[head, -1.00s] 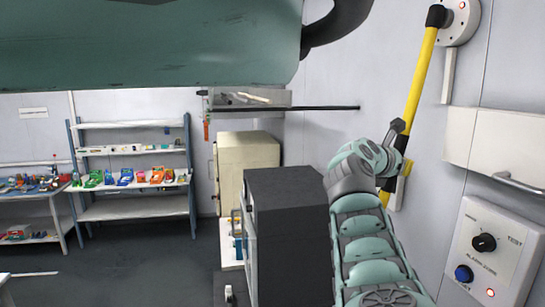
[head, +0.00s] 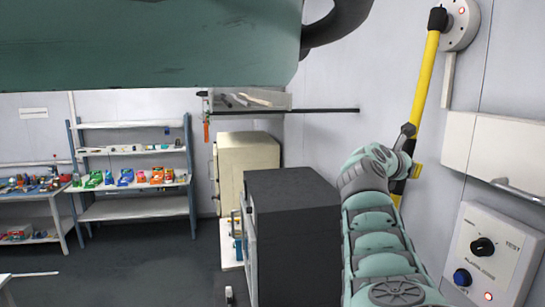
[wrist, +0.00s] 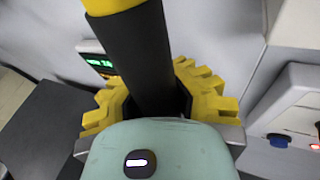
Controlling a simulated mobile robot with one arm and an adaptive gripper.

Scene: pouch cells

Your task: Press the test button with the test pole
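The test pole (head: 424,85) is a yellow rod with a black tip and a dark grip. It stands nearly upright, leaning slightly right at the top. Its tip overlaps the left side of a round white wall unit (head: 460,24) with a small red light; I cannot tell whether they touch. My gripper (head: 408,160) is around the pole's lower part. In the wrist view my gripper's yellow fingers (wrist: 160,97) are closed around the pole's dark grip (wrist: 146,60). Which part is the test button is unclear.
A wall panel (head: 493,251) marked TEST has a black knob (head: 483,247) and a blue button (head: 462,277). A white box with a handle (head: 497,150) is above it. A dark cabinet (head: 290,225) stands left of my arm. A shelf (head: 132,206) is farther back.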

